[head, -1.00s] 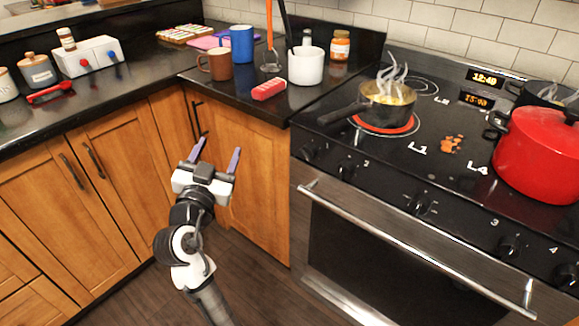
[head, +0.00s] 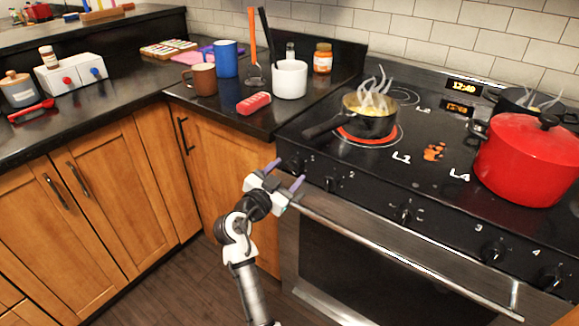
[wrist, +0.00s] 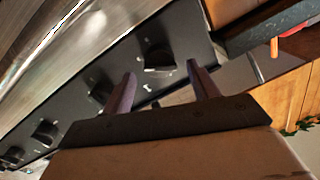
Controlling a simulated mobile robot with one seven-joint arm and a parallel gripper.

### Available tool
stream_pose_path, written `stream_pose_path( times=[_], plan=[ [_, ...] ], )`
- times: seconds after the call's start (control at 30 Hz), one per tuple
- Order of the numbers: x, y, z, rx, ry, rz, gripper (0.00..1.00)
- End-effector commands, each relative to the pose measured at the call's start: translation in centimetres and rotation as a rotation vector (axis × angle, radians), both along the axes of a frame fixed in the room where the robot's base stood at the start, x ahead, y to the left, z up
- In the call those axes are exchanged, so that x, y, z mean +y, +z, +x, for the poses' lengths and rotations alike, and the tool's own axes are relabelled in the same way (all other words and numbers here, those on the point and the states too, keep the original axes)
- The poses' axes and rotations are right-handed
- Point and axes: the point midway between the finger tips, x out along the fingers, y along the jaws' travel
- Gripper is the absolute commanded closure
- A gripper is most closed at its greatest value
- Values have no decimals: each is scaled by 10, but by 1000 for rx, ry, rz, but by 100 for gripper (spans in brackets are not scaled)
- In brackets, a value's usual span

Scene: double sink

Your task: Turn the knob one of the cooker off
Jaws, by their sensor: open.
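The cooker (head: 390,255) stands at the right, with a black control panel along its front. Knob one (head: 296,164) is a black knob at the panel's left end, beside a white "1". In the wrist view, the nearest knob, apparently knob one (wrist: 157,56), shows just beyond and between the fingertips. My gripper (head: 285,174) is open and empty, with its purple fingers pointing at the panel's left end. It also shows in the wrist view (wrist: 161,72). I see no clear contact with the knob.
Knob two (head: 331,183) is close to the right of knob one. The oven handle (head: 400,254) runs below the panel. A steaming pan (head: 369,120) sits on a red-glowing burner, its handle reaching left. A red pot (head: 525,165) stands at the right.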

Motion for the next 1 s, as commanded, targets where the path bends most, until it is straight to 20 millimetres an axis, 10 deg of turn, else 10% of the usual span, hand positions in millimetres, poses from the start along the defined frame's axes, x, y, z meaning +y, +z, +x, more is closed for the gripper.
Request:
stream_pose_path(
  times=[0.5,0.83,1.0],
  plan=[
    [-10,0,17,-1,1,1,40],
    [-10,0,16,0,0,0,83],
    [-10,0,16,5,-1,-6,83]
  ],
)
